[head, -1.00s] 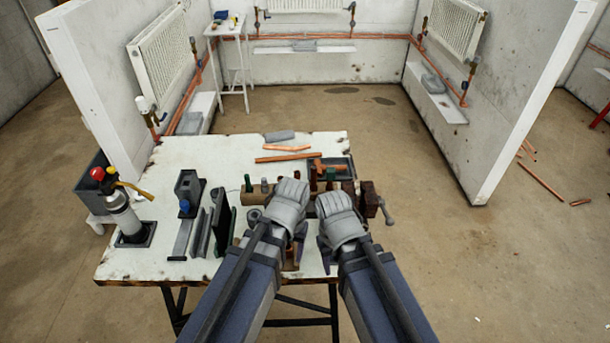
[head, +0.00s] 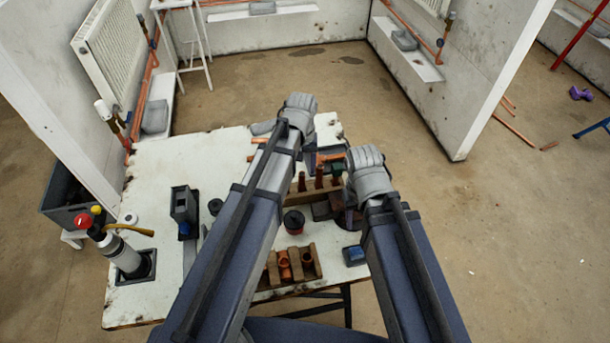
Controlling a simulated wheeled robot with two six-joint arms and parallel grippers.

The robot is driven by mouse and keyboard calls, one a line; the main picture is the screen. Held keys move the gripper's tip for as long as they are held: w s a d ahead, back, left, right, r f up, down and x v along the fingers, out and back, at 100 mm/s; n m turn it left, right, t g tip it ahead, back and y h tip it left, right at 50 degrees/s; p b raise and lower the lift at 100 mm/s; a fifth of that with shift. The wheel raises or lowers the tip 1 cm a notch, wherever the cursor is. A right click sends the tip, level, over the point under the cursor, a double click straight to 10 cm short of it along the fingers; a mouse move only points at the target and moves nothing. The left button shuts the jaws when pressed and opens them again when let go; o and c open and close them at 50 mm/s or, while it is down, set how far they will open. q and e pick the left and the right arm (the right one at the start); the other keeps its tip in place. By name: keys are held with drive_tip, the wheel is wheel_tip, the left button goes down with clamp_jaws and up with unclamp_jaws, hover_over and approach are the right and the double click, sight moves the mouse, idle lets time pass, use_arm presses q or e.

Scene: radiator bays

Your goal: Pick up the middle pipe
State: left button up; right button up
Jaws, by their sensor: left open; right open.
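Copper pipes lie at the back of the white workbench (head: 160,205). One short copper piece (head: 259,140) shows left of my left arm, and another copper piece (head: 328,157) shows to its right. My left arm covers much of them, so I cannot tell which is the middle pipe. My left gripper (head: 298,103) is open, over the bench's back edge near the pipes. My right gripper (head: 366,158) is open, over the bench's right side, right of the pipes. Neither gripper visibly holds anything.
A wooden block with reddish-brown uprights (head: 319,176) stands mid-bench. A wooden rack with copper fittings (head: 284,266) is at the front. A gas torch cylinder (head: 120,252) stands at the left.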

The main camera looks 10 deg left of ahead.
sight(302, 181)
use_arm(q)
drive_tip(key=shift+w+a+r, duration=0.1)
drive_tip(key=shift+w, duration=0.35)
use_arm(e)
drive_tip(key=shift+w+r, duration=0.1)
drive_tip(key=shift+w, duration=0.05)
use_arm(q)
drive_tip(key=f+b, duration=0.8)
drive_tip(key=shift+s, duration=0.35)
use_arm(e)
wheel_tip(302, 181, down, 8)
use_arm(q)
drive_tip(key=shift+r, duration=0.15)
use_arm(e)
drive_tip(key=shift+r, duration=0.1)
use_arm(q)
clamp_jaws()
